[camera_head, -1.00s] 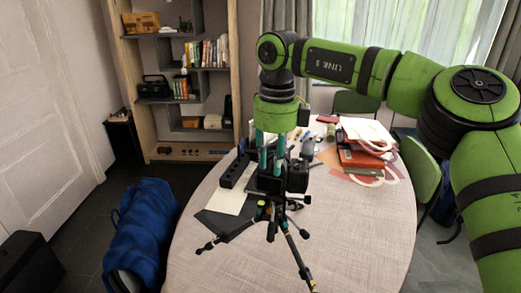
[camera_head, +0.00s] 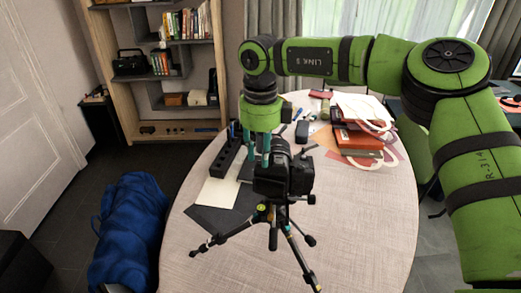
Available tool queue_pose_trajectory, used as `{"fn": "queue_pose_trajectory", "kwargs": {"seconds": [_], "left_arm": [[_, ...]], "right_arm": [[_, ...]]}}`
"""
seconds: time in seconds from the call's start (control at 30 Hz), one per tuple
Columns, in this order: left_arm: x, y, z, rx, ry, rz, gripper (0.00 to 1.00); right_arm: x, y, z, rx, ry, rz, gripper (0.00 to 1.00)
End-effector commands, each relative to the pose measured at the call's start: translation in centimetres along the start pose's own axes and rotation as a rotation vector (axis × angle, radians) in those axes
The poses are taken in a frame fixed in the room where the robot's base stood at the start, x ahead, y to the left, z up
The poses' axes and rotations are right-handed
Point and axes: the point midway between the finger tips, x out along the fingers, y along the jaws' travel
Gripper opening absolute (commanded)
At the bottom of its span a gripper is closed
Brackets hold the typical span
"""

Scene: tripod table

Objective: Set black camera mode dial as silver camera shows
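A black camera (camera_head: 285,178) stands on a tripod (camera_head: 272,232) at the near middle of the round table. My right gripper (camera_head: 259,158) points down just left of and behind the camera's top. Its two teal fingers are apart with a gap between them, and their tips are partly hidden by the camera. I cannot tell whether they touch it. The mode dial is too small to make out. I cannot pick out a silver camera. My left gripper is not in view.
On the round table (camera_head: 370,220) lie a dark folder with a pale sheet (camera_head: 216,191), a black rack-like block (camera_head: 226,157) and a stack of red books (camera_head: 357,140). A blue bag (camera_head: 130,230) is on the floor at left. The table's right front is clear.

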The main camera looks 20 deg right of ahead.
Motion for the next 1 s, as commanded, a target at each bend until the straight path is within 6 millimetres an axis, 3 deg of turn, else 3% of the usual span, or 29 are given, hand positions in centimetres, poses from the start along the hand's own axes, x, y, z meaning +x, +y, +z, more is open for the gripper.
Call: {"fn": "queue_pose_trajectory", "kwargs": {"seconds": [0.4,0.47,0.5,0.73,1.0], "left_arm": [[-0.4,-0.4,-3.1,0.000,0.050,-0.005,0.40],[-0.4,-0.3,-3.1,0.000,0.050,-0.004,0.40],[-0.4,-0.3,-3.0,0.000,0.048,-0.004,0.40],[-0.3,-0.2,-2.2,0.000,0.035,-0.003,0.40],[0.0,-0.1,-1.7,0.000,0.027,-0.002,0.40]], "right_arm": [[1.2,0.0,0.0,0.000,0.000,0.000,0.28],[1.2,0.0,0.0,0.000,0.000,0.000,0.04],[1.2,0.0,0.0,0.000,0.000,0.000,0.00],[1.3,0.0,0.0,-0.020,0.000,0.002,0.00],[1.3,0.0,0.0,-0.251,-0.002,0.004,0.00]]}}
